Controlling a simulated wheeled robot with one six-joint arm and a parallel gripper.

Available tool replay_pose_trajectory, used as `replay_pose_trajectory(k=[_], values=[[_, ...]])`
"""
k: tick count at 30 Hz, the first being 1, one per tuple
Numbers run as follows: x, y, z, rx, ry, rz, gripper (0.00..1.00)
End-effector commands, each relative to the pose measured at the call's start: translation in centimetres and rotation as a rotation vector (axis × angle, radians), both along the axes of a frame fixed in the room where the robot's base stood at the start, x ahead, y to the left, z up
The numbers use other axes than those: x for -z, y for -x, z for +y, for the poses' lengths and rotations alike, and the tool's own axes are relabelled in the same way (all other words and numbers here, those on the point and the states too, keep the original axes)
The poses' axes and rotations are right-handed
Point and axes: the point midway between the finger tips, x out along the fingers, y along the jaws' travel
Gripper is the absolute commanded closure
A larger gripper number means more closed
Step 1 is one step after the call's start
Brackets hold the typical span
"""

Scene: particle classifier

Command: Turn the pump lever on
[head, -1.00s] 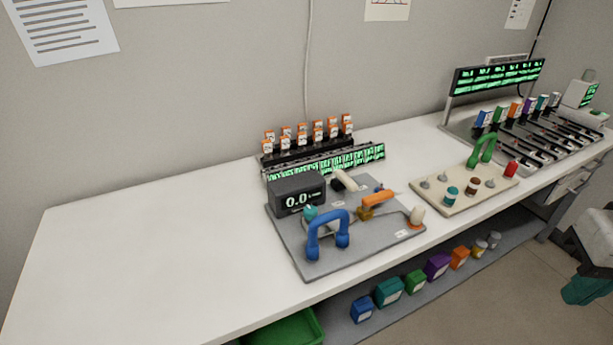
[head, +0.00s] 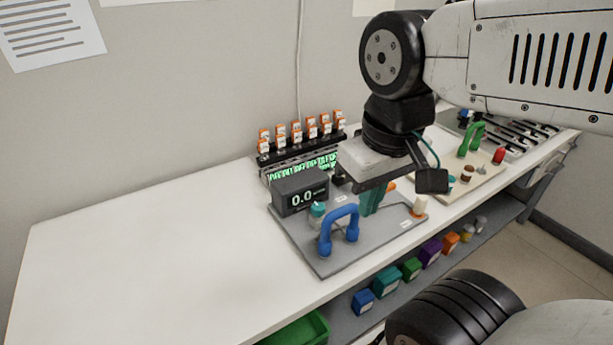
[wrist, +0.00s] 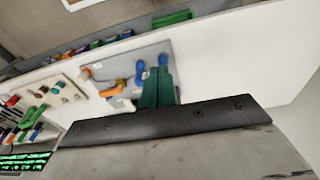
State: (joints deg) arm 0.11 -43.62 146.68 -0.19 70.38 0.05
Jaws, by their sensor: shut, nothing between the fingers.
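The grey pump board (head: 310,250) lies on the bench with a black display (head: 300,195) reading 0.0 and a blue arched handle (head: 339,230). An orange lever (head: 391,187), probably the pump lever, is mostly hidden behind my gripper in the head view. It shows blurred in the wrist view (wrist: 113,89). My gripper (head: 370,207) has teal fingers pointing down over the board, between the blue handle and the orange lever. The fingers (wrist: 158,92) are shut and empty. I cannot tell how high they are above the board.
A rack of orange-capped vials (head: 300,135) stands behind the board. A cream board with a green handle (head: 470,140) is to the right. Several coloured boxes (head: 411,268) sit on the lower shelf. The white bench (head: 150,235) is clear at left.

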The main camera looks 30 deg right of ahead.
Motion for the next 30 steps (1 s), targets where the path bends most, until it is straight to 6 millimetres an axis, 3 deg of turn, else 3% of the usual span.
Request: replay_pose_trajectory(k=[10,14,17,23,30], values=[[0.0,0.0,0.0,-0.001,0.000,0.000,1.00],[-0.1,-1.0,-0.4,-0.050,0.017,0.005,1.00],[-0.2,-3.3,-1.0,-0.166,0.054,0.020,1.00],[0.8,-11.1,-4.5,-0.572,0.163,0.082,1.00],[5.0,-20.5,-9.8,-1.118,0.254,0.189,1.00]])
